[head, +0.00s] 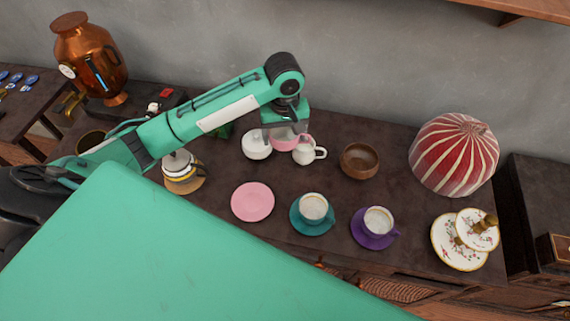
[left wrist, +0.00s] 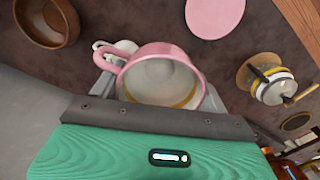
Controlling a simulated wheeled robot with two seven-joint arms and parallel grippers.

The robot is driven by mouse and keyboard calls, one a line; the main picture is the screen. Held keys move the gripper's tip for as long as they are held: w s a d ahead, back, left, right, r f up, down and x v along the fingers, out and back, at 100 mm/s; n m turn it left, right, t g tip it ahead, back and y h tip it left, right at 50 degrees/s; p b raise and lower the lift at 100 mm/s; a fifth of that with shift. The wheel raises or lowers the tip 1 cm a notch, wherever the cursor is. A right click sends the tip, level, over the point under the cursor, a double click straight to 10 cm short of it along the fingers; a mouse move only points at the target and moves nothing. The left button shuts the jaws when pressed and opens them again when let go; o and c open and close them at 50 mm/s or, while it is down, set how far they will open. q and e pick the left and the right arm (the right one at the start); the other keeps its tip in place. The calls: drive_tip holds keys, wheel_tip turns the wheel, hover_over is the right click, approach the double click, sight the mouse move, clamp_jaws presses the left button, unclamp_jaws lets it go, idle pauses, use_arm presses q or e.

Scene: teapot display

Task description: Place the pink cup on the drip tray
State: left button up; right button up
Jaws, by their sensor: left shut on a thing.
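The pink cup (head: 287,143) is at the back middle of the dark table, partly hidden under my left gripper (head: 286,128). In the left wrist view the pink cup (left wrist: 178,58) is between the fingers, its handle to the left and its pale inside showing. My left gripper is shut on it. I cannot tell whether the cup touches the table. I cannot clearly pick out the drip tray; a copper urn (head: 90,50) stands at the far left, with a brass spout in front. My right gripper is not in view.
A white pot (head: 256,144) and white pitcher (head: 308,151) are close beside the cup. A wooden bowl (head: 359,160), pink saucer (head: 252,202), teal saucer (head: 305,229) and purple saucer (head: 371,239) with cups, and a striped red dome (head: 454,155) also stand here. My left arm spans the left side.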

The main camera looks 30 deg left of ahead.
use_arm(q)
wheel_tip(320, 180, down, 12)
drive_tip(key=shift+f+p, duration=0.15)
drive_tip(key=shift+p, duration=0.3)
drive_tip(key=shift+f, duration=0.65)
wheel_tip(320, 180, down, 4)
drive_tip(key=shift+r, duration=0.1)
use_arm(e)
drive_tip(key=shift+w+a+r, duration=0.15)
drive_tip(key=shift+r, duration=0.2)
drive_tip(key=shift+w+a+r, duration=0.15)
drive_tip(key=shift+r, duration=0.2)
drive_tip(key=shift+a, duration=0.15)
use_arm(q)
drive_tip(key=o, duration=1)
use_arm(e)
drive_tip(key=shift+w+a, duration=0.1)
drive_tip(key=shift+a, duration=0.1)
use_arm(q)
drive_tip(key=shift+o, duration=0.2)
